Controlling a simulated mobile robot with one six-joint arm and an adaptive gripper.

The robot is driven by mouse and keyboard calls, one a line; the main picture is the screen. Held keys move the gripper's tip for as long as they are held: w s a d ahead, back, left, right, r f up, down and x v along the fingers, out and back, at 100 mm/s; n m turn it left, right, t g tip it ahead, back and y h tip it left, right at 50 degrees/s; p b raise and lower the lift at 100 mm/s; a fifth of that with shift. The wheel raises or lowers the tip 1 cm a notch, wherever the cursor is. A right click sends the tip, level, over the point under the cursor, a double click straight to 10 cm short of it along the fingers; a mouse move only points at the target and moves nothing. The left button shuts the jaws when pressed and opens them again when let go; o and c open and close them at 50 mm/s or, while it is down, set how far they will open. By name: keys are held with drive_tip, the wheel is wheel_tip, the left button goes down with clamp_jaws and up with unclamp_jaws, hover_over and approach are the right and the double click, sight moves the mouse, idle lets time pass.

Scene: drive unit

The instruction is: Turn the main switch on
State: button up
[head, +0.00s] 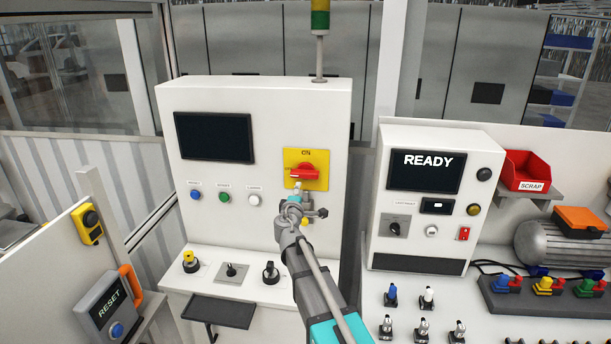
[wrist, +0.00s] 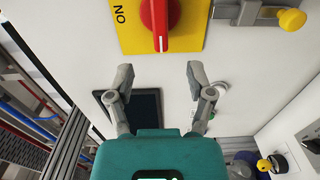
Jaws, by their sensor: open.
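The main switch is a red rotary knob (head: 305,173) on a yellow plate (head: 289,157) marked ON at its top, on the front of the white cabinet. The red knob (wrist: 160,17) is at the top of the wrist view, cut off by the edge. Its handle lies across the plate, the white-marked end pointing left in the head view, not up at ON. My gripper (head: 305,206) is just below the plate in the head view. In the wrist view my gripper (wrist: 160,76) is open and empty, its fingers apart and short of the knob.
A dark screen (head: 214,137) and several round buttons (head: 224,198) are left of the switch. A grey fitting with a yellow knob (wrist: 291,19) sits beside the plate in the wrist view. A ledge with selector knobs (head: 231,271) juts out below. The READY cabinet (head: 400,225) stands right.

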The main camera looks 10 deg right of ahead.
sight(304, 176)
drive_tip(key=x, duration=1.3)
drive_tip(key=shift+w+d, duration=0.1)
drive_tip(key=shift+w, duration=0.15)
clamp_jaws()
